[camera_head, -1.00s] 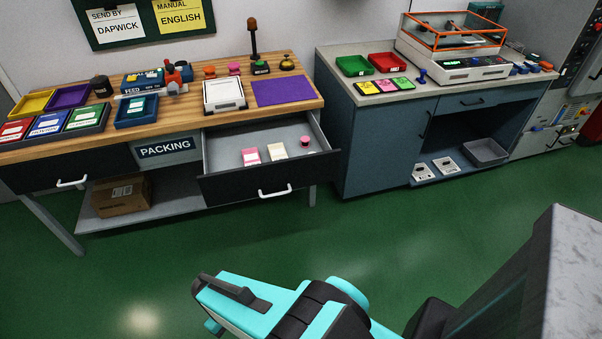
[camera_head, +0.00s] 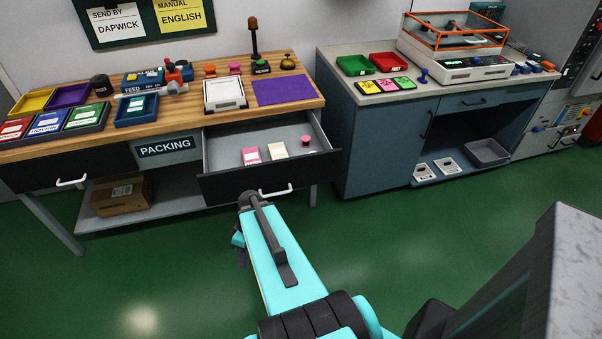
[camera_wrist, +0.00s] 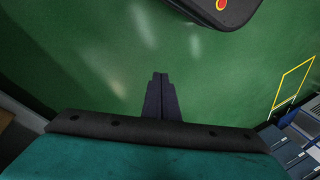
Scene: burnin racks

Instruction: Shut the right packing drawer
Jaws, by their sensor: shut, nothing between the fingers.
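The right packing drawer (camera_head: 222,187) stands pulled out under the wooden packing bench, with a dark front and a white handle (camera_head: 276,192). Inside it lie a pink block (camera_head: 250,155), a cream block (camera_head: 278,150) and a small pink knob-like item (camera_head: 305,141). My teal arm reaches up toward the drawer front in the head view, its end just in front of and below the handle; whether it touches cannot be told. My gripper (camera_wrist: 159,76) is shut and empty over green floor in the wrist view. Its fingers are mostly hidden in the head view.
The packing bench (camera_head: 180,112) carries trays, a white device and a purple mat. The left drawer (camera_head: 40,172) is closed. A cardboard box (camera_head: 122,194) sits on the lower shelf. A blue-grey cabinet (camera_head: 370,150) stands right of the drawer. Green floor in front is clear.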

